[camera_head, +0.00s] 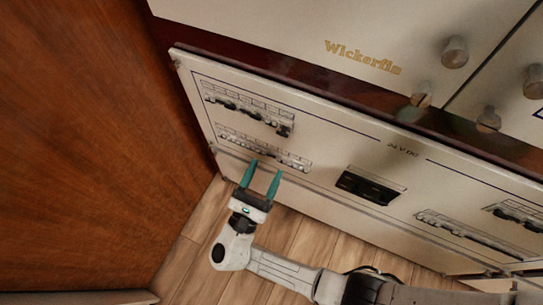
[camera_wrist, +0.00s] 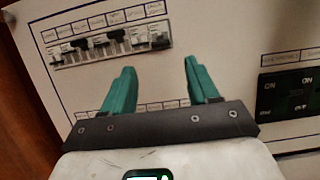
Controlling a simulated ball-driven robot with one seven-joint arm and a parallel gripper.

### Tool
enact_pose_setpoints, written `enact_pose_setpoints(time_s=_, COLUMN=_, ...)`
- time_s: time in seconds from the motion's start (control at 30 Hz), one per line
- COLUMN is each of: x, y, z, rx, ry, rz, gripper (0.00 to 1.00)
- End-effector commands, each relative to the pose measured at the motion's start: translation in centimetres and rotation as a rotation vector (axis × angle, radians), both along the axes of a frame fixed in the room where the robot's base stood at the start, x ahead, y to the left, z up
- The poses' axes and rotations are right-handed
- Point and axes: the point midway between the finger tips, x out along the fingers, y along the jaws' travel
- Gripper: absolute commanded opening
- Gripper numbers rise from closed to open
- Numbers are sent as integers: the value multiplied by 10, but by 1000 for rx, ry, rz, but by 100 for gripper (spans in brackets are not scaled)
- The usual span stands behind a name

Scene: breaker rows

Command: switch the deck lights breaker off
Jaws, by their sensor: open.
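A cream breaker panel (camera_head: 320,150) carries an upper breaker row (camera_head: 247,111) and a lower breaker row (camera_head: 262,147) at its left. In the wrist view the upper row (camera_wrist: 110,43) shows dark and light toggles under small labels. The lettering is too small to tell which breaker is the deck lights one. My gripper (camera_head: 265,168) is open and empty, its teal fingers just below the lower row in the head view. In the wrist view my gripper (camera_wrist: 159,65) hides most of the lower row; part of its label strip shows between the fingers.
A dark switch block (camera_head: 370,188) sits right of the rows, with further breaker rows (camera_head: 470,235) at far right. Round knobs (camera_head: 455,51) are on the upper cabinet. A wooden wall (camera_head: 80,130) closes the left side. The wooden floor is below.

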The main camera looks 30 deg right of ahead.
Motion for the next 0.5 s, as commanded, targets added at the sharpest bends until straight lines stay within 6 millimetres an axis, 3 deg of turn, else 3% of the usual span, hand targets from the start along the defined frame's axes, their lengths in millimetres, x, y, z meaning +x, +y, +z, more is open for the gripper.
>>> enact_pose_setpoints(time_s=0.2, x=-13, y=18, z=-9, rx=0, ry=2, rz=2, gripper=60)
enact_pose_setpoints(time_s=0.5, x=-16, y=21, z=-10, rx=-1, ry=1, rz=0, gripper=60)
